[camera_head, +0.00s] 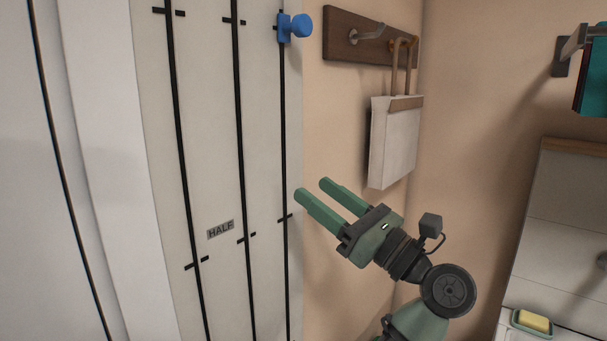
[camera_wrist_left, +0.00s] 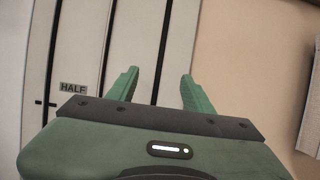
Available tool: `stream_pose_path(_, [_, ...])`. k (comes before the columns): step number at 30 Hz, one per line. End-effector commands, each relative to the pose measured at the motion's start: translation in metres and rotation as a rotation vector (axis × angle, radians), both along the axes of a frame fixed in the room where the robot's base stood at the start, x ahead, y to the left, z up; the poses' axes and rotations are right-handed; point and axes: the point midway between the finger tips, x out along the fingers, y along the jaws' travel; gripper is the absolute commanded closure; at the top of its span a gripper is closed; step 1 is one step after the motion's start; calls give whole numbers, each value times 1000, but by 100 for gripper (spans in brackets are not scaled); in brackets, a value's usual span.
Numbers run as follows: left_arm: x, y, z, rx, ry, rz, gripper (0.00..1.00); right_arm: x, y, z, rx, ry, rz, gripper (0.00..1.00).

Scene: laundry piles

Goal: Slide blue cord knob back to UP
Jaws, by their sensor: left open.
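The blue cord knob (camera_head: 299,27) sits near the top of the rightmost black cord line (camera_head: 284,130) on the pale panel, beside a short black tick. No UP label is readable. A HALF label (camera_head: 220,229) is lower on the panel, level with lower ticks. My left gripper (camera_head: 313,187) is open and empty, well below the knob and just right of the cord. Its fingers point up and left. The wrist view shows its open fingers (camera_wrist_left: 158,75) with the panel behind and no knob in sight. My right gripper is not in view.
A dark wooden hook rail (camera_head: 340,30) with a hanging white bag (camera_head: 394,140) is on the wall right of the panel. Teal cloth (camera_head: 593,80) hangs at upper right. The wall between knob and gripper looks clear.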

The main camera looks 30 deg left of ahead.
Motion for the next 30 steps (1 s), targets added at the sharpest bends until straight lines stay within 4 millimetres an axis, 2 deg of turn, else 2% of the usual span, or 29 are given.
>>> stream_pose_path(1, [0, 9, 9, 4, 0, 4, 49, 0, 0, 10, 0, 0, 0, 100])
stream_pose_path(9, [3, 37, 17, 3, 4, 3, 49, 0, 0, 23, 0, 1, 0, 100])
stream_pose_path(18, [3, 40, 16, 3, 4, 2, 49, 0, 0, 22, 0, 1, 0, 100])
stream_pose_path(19, [3, 40, 16, 3, 4, 2, 52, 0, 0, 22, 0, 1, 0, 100])
stream_pose_path(24, [4, 40, 17, 3, 4, 2, 99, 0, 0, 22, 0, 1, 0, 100])
stream_pose_path(30, [4, 40, 17, 4, 4, 2, 100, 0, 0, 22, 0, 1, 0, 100])
